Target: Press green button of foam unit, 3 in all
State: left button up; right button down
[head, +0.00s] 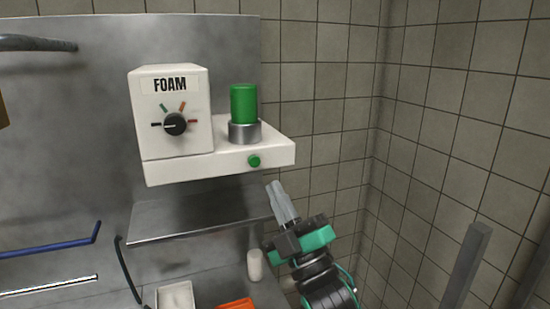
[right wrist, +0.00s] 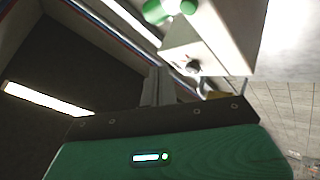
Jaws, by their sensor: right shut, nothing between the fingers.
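The white foam unit (head: 220,160) is fixed to the metal back panel, with a FOAM label and a black dial (head: 174,124) with coloured marks. Its small round green button (head: 254,161) sits on the front face of the ledge. A larger green cylinder (head: 243,104) stands in a metal ring on the ledge. My right gripper (head: 273,187) is shut and empty, a little below and right of the button, apart from it. In the right wrist view the unit (right wrist: 215,40) shows at the top, with a green part (right wrist: 165,8) at the edge. My left gripper is not in view.
A metal shelf (head: 190,222) lies below the unit. Under it are a white container (head: 175,295), an orange item (head: 237,304) and a pale cylinder (head: 255,265). A blue bar (head: 50,247) is at left. A grey post (head: 466,262) stands at right by the tiled wall.

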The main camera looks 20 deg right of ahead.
aim_at(254, 161)
jog(key=shift+s+r+m+t, duration=0.3)
jog(key=shift+r+m, duration=0.1)
jog(key=w, duration=0.9)
jog(key=shift+b, duration=0.3)
dwell(2.0)
jog(key=shift+w, duration=0.35)
jog(key=shift+w, duration=0.45)
dwell(0.5)
jog(key=shift+s+a, duration=0.1)
jog(key=shift+s, duration=0.8)
